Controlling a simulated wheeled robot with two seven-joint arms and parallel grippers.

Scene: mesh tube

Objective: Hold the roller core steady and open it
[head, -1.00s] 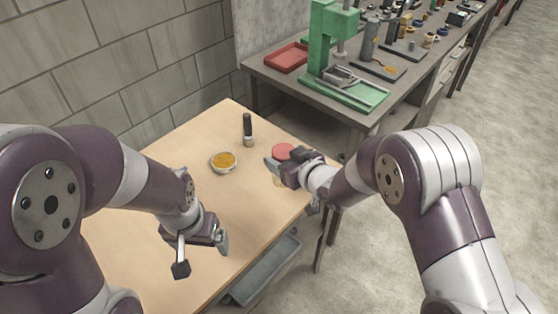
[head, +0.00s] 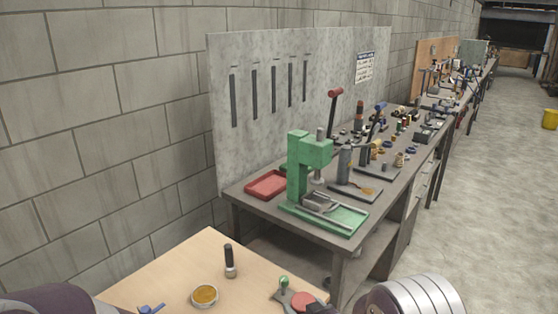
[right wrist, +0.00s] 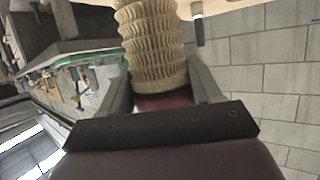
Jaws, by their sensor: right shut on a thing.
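A beige pleated tube (right wrist: 152,42), which looks like the roller core, fills the space between my right gripper's (right wrist: 160,80) two grey fingers in the right wrist view. The fingers press on its sides near one end. A dark red surface shows past that end, close to the palm. I do not make out the tube in the head view. My left gripper is out of view.
On the wooden table (head: 190,255) stand a black-handled tool (head: 229,262) and a round dish of orange-yellow stuff (head: 205,295). A small blue piece (head: 150,309) is at the bottom edge. Behind is a workbench with a green press (head: 300,165) and a red tray (head: 268,184).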

